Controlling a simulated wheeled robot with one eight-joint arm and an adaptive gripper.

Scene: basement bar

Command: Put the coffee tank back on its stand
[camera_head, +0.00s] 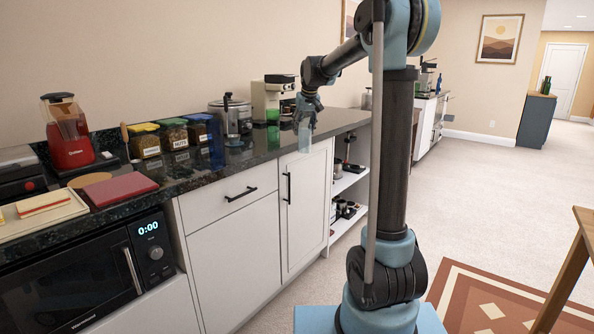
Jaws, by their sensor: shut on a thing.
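My gripper (307,112) points down near the front edge of the dark counter. It is shut on a pale, see-through tank (305,138), which hangs below the fingers in front of the cabinet door. I take this for the coffee tank; it is small here and its details are unclear. A cream and black coffee machine (259,96) stands on the counter behind and left of the gripper. A green see-through part (273,134) shows at its lower front. I cannot tell which part is the stand.
A glass and steel kettle-like appliance (217,118) stands left of the machine. Several lidded jars (173,134), a red blender (69,132) and a red board (118,188) are further left. Open shelves (348,182) lie below the counter's right end.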

